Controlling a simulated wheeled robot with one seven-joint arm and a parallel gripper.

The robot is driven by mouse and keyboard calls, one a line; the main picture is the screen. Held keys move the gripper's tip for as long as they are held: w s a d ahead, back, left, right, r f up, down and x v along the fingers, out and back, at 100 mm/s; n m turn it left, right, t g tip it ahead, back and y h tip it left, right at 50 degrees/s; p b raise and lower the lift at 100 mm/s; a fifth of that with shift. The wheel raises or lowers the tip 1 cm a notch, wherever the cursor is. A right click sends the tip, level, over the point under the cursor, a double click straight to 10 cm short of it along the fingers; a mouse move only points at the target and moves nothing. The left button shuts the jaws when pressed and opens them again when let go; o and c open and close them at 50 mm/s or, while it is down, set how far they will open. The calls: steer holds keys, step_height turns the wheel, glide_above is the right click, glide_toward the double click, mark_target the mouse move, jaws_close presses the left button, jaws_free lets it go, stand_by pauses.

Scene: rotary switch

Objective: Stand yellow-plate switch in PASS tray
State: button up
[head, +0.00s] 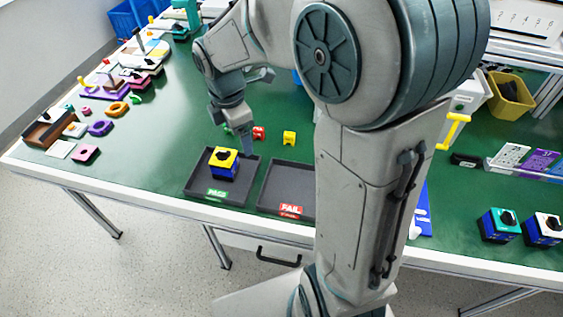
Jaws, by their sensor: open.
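The yellow-plate switch (223,163) has a blue body and a black knob. It stands upright in the PASS tray (196,189), a dark tray with a green label at its front. My gripper (246,142) points down just behind and to the right of the switch, near the tray's back edge. It looks apart from the switch, with nothing seen between its fingers. Its jaws are small in this view and partly merge with the dark tray behind them.
The FAIL tray (267,203) stands to the right, partly behind my arm, and its visible part is empty. Teal-plate (499,224) and white-plate (544,229) switches stand at the right. Assorted parts crowd the table's left side.

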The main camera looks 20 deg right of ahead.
steer(key=s+d+r+m+t, duration=0.1)
steer(key=s+d+m, duration=0.2)
steer(key=s+m, duration=0.4)
steer(key=s+d+r+m, duration=0.1)
steer(key=s+d+m, duration=0.2)
steer(key=s+m, duration=0.5)
steer(key=m, duration=0.5)
steer(key=shift+s+r+t+y, duration=0.3)
steer(key=shift+t+y, duration=0.1)
steer(key=shift+m, duration=0.3)
